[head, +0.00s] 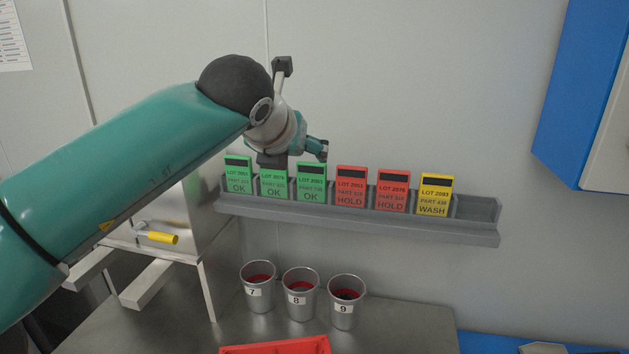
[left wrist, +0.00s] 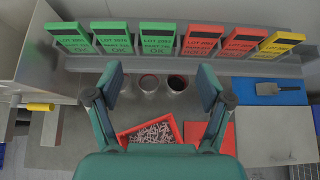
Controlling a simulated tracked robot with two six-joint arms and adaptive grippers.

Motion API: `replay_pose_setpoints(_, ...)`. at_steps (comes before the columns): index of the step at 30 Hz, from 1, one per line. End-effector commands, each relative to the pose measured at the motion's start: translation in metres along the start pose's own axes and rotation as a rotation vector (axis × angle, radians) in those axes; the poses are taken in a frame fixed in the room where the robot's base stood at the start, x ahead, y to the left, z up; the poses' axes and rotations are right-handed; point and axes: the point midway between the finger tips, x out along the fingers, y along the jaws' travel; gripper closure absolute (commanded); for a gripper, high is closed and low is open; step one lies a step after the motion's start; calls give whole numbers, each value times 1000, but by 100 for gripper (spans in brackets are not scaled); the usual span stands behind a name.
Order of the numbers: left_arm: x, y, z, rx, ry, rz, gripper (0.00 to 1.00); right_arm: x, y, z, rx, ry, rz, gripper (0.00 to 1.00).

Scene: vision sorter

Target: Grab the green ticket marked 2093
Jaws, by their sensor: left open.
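Three green OK tickets stand at the left of a grey wall rack (head: 360,224). The third green ticket (head: 311,183) has small lettering that appears to read LOT 2093; it also shows in the left wrist view (left wrist: 156,42). The other green tickets (head: 237,176) (head: 274,185) stand to its left. A yellow WASH ticket (head: 435,196) also appears to read 2093. My left gripper (head: 292,157) is open and empty above and in front of the green tickets; in the left wrist view its fingers (left wrist: 158,84) are spread below the third green ticket, apart from it. My right gripper is out of view.
Two red HOLD tickets (head: 351,187) (head: 393,191) stand between green and yellow. The rack's right end is empty. Metal cups 7 (head: 257,300), 8 (head: 300,306) and 9 (head: 344,312) stand below. A red tray (left wrist: 178,132) holds small parts. A yellow-handled tool (head: 160,238) lies left.

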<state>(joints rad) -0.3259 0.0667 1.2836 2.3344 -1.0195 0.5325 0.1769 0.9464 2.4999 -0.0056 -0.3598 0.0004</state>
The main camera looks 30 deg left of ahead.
Motion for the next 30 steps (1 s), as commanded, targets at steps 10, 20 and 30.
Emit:
replay_pose_setpoints(10,70,8,-1,-7,3,12,21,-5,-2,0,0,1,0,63)
replay_pose_setpoints(20,94,9,0,-9,4,13,21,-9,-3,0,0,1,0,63)
replay_pose_setpoints(30,135,9,1,-9,3,12,21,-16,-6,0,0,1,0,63)
